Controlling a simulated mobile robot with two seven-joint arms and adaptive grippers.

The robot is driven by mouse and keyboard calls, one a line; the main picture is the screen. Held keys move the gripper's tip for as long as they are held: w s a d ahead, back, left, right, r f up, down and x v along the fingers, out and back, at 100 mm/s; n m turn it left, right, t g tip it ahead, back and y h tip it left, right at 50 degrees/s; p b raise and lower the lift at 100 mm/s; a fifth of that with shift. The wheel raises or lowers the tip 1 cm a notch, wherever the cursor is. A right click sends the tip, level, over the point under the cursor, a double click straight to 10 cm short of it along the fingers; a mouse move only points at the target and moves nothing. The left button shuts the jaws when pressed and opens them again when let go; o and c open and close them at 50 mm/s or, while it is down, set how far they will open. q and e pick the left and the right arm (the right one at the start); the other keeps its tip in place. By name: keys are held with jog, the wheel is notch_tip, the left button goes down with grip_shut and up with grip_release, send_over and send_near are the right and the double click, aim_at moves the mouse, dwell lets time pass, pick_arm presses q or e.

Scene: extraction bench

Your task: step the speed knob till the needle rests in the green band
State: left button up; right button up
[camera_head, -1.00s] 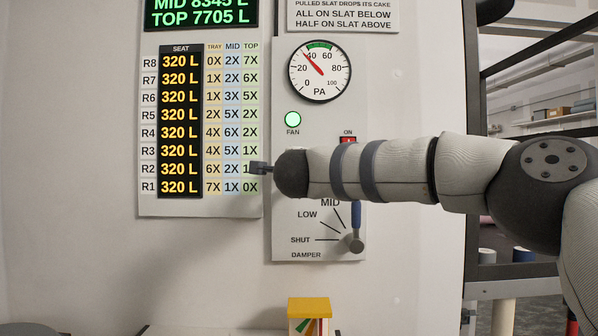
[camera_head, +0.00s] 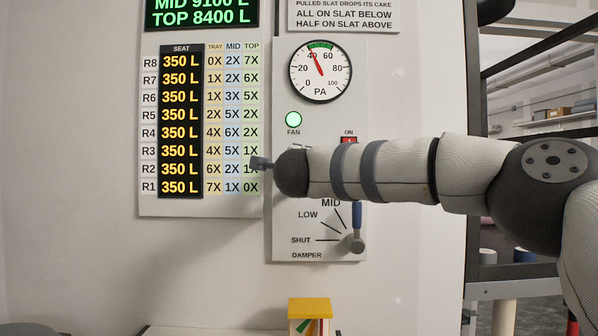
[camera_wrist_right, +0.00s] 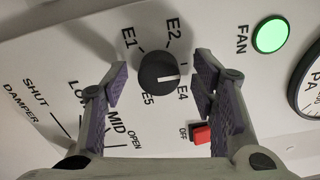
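The round PA gauge (camera_head: 320,84) is on the wall panel in the head view. Its red needle points near 40, its tip close to the left end of the green band (camera_head: 321,45). In the wrist view the black speed knob (camera_wrist_right: 155,66) has a white mark pointing right, near the E4 label; E3 is not visible. My right gripper (camera_wrist_right: 162,78) is open, its fingers on either side of the knob with a small visible gap at each side. In the head view my right arm covers the knob. My left gripper is not in view.
The red switch (camera_wrist_right: 202,134) sits close to one right finger. The green fan lamp (camera_head: 293,119) is lit. The damper lever (camera_head: 356,240) is below my arm. The readout board (camera_head: 201,120) shows 350 L seats, and a yellow-topped block (camera_head: 309,306) stands below.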

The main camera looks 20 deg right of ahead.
jog(key=v, duration=1.2)
